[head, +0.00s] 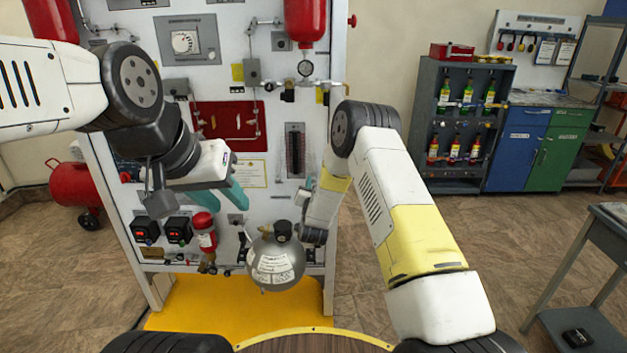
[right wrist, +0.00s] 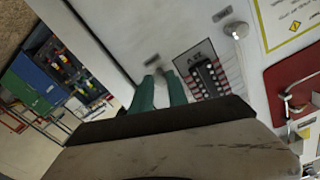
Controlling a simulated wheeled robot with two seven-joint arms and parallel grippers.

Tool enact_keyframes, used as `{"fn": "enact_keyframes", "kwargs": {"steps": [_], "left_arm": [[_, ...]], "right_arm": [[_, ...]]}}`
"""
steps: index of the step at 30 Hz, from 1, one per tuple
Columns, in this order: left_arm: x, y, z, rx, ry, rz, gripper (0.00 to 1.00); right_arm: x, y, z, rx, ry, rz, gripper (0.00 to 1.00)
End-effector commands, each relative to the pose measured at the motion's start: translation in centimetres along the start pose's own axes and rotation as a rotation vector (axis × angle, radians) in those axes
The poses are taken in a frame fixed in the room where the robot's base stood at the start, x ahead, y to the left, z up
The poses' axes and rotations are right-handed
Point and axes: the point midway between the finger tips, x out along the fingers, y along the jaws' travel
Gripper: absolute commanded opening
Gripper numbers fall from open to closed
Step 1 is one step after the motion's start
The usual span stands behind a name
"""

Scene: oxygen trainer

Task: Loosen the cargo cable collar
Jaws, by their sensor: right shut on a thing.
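My right gripper (right wrist: 160,88) shows two teal fingers in the right wrist view, close together at the white panel. They are shut on a small grey part (right wrist: 158,73); it is too small and covered to tell whether it is the cargo cable collar. In the head view my right wrist hides this gripper. A black strip with rows of contacts (right wrist: 207,76) is beside the fingers; it also shows in the head view (head: 295,150). My left gripper (head: 214,198) is open and empty, its teal fingers apart in front of the panel's left half.
A grey round tank (head: 275,268) with labels sits beside my right wrist. A red board (head: 228,120), red cylinders (head: 305,20) and gauges crowd the panel. A bottle rack (head: 425,120) and blue cabinet (head: 517,150) stand at right. The floor between is clear.

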Motion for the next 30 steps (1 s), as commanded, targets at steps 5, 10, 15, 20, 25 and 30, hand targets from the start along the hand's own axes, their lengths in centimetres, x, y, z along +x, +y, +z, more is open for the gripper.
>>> {"fn": "enact_keyframes", "kwargs": {"steps": [5,10,15,20,25,30], "left_arm": [[0.00,0.00,0.00,0.000,0.000,0.000,0.36],[0.00,0.00,0.00,0.000,0.000,0.000,0.36],[0.00,0.00,0.00,0.000,0.000,0.000,0.36],[0.00,0.00,0.00,0.000,0.000,0.000,0.36],[0.00,0.00,0.00,0.000,0.000,0.000,0.36],[0.00,0.00,0.00,0.000,0.000,0.000,0.36]], "right_arm": [[-0.11,-0.01,0.23,-0.068,-0.005,0.000,0.00],[-0.12,-0.02,0.27,-0.100,-0.006,0.000,0.00],[-0.13,-0.01,0.29,-0.111,-0.007,0.000,0.00],[-0.13,0.00,0.31,-0.111,-0.007,0.000,0.00],[-0.14,0.01,0.33,-0.110,-0.008,0.000,0.27],[-0.09,0.00,0.21,-0.109,-0.005,0.000,0.41]]}}
